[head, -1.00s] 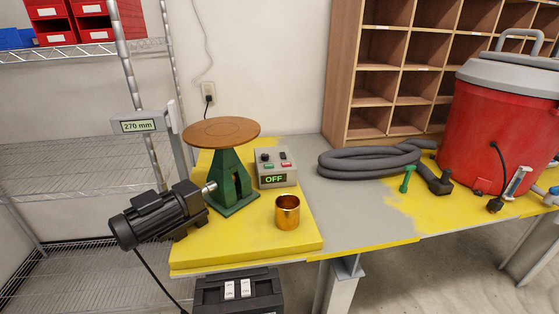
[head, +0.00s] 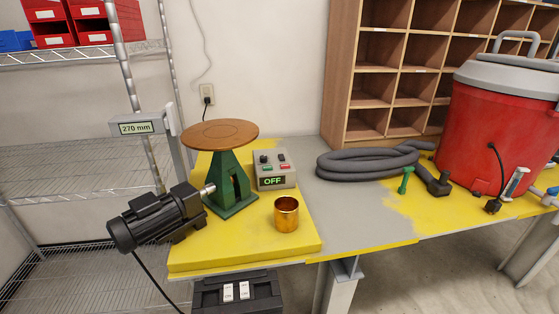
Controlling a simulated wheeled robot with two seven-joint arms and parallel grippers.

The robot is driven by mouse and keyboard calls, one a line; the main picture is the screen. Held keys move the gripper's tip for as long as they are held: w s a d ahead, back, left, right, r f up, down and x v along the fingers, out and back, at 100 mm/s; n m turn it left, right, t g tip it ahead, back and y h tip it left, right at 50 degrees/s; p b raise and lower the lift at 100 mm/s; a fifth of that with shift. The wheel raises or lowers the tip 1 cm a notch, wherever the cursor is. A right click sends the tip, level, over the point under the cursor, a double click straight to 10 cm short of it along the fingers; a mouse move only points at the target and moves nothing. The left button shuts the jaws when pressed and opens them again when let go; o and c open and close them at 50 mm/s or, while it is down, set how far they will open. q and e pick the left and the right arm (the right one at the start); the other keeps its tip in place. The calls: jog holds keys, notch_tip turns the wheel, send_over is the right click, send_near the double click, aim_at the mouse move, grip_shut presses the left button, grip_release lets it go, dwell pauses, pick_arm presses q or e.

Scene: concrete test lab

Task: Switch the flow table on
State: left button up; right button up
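The flow table (head: 228,180) has a round brown disc top on a green pyramid-shaped stand, with a black motor (head: 155,219) joined at its left. It stands on a yellow slab at the left of the bench. A grey control box (head: 274,169) sits just right of the stand. Its display (head: 272,181) reads OFF in green. A green button (head: 267,168) and a red button (head: 283,166) are on its top, with dark knobs behind them. A brass-coloured ring mould (head: 286,214) stands on the slab in front of the box. Neither gripper is in view.
A display post (head: 136,127) reading 270 mm stands behind the motor. A coiled grey hose (head: 365,163), a green bolt-shaped piece (head: 406,180) and a big red cooler (head: 497,130) are to the right. The bench's grey middle (head: 345,207) is clear.

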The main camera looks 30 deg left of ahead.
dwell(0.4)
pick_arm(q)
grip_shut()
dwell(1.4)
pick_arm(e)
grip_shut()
